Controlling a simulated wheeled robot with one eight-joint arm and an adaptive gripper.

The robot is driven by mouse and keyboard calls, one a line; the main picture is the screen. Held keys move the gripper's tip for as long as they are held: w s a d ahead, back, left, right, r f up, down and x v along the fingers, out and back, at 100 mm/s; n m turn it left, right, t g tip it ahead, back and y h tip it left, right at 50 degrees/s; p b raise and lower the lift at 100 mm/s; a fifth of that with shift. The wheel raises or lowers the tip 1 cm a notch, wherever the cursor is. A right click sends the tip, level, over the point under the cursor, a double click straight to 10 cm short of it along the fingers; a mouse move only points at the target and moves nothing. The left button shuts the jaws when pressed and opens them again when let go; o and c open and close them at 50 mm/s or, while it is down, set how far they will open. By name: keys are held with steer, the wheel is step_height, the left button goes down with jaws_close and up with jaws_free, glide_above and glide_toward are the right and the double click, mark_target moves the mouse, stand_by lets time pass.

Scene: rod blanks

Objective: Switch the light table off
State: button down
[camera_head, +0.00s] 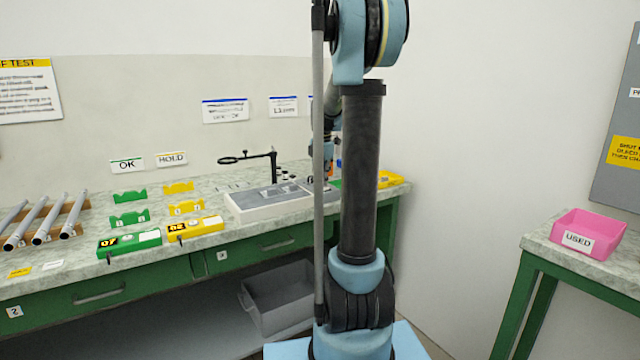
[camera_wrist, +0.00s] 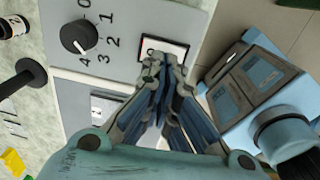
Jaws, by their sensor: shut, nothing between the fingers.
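A grey panel (camera_wrist: 115,45) with a black rotary knob (camera_wrist: 75,37), numbered around its edge, fills the upper left of the wrist view. In the head view a low grey box (camera_head: 240,214) with a darker top, possibly the light table, sits on the bench.
Rods on a wooden rack (camera_head: 78,206), a green tray (camera_head: 128,242) and a yellow tray (camera_head: 195,229) lie left on the bench. A black magnifier stand (camera_head: 273,165) rises behind the grey box. A pink bin (camera_head: 590,226) stands on the right table.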

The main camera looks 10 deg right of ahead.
step_height(320, 180, up, 14)
steer(key=w, duration=0.1)
steer(key=shift+w+a, duration=0.3)
steer(key=shift+w, duration=0.1)
steer(key=shift+f, duration=0.15)
steer(key=s+a+f+m, duration=0.1)
steer(key=s+f+m, duration=0.6)
steer(key=s, duration=0.5)
steer(key=s+a+f+m+t, duration=0.1)
steer(key=s+f+m, duration=0.6)
steer(key=s+f, duration=0.3)
steer(key=s+a+f+m, duration=0.1)
steer(key=s+f+m, duration=0.6)
steer(key=s, duration=0.8)
steer(key=shift+f+m, duration=0.4)
steer(key=shift+f, duration=0.55)
steer(key=shift+s+a, duration=0.1)
